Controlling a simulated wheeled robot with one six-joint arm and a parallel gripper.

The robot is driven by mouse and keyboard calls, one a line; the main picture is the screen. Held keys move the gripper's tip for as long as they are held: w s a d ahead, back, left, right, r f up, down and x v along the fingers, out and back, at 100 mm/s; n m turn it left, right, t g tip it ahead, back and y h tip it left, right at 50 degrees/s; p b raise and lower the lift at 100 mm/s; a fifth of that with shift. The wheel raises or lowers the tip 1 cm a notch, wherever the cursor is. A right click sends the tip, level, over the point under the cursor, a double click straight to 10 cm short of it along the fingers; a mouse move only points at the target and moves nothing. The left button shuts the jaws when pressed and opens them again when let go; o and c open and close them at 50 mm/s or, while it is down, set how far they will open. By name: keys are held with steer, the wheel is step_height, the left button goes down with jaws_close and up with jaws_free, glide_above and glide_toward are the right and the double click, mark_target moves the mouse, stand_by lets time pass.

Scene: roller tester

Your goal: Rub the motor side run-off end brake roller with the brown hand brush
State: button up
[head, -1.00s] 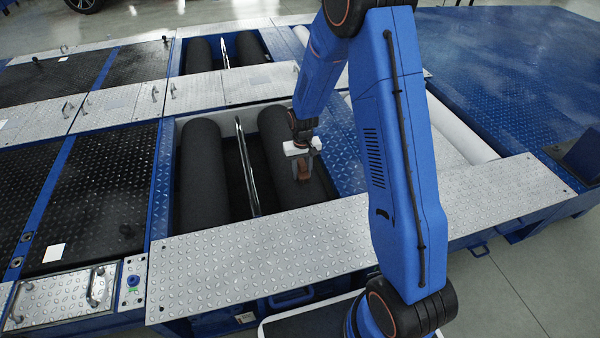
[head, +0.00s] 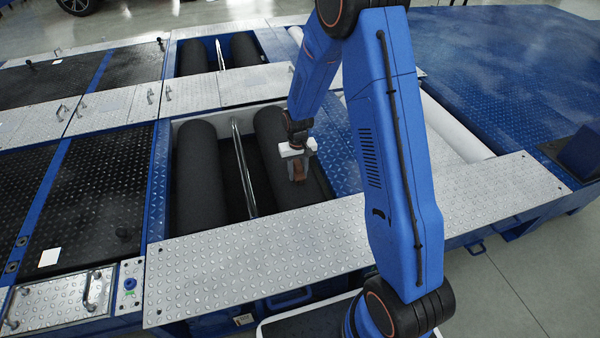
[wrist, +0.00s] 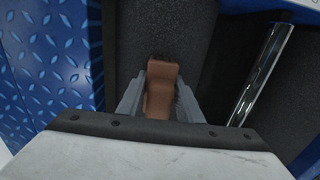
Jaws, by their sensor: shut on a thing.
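My gripper (head: 298,165) is shut on the brown hand brush (head: 299,173), over the right-hand dark roller (head: 271,128) of the near roller pit. In the wrist view the brush (wrist: 161,88) sits between the two grey fingers (wrist: 158,95), its far end against the dark roller surface (wrist: 190,35). The brush's bristles are mostly hidden, and I cannot tell whether they press on the roller. The left-hand dark roller (head: 200,165) lies parallel in the same pit.
A thin shiny bar (head: 243,165) runs between the two rollers; it also shows in the wrist view (wrist: 262,70). Blue tread plate (head: 335,145) borders the pit on the right. A silver tread plate (head: 250,255) lies in front. A second roller pit (head: 217,52) lies behind.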

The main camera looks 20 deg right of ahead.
steer(key=shift+a+r, duration=0.1)
steer(key=shift+a, duration=0.65)
steer(key=shift+d, duration=1.65)
steer(key=shift+a, duration=0.15)
steer(key=shift+a, duration=1.5)
steer(key=shift+d, duration=1.6)
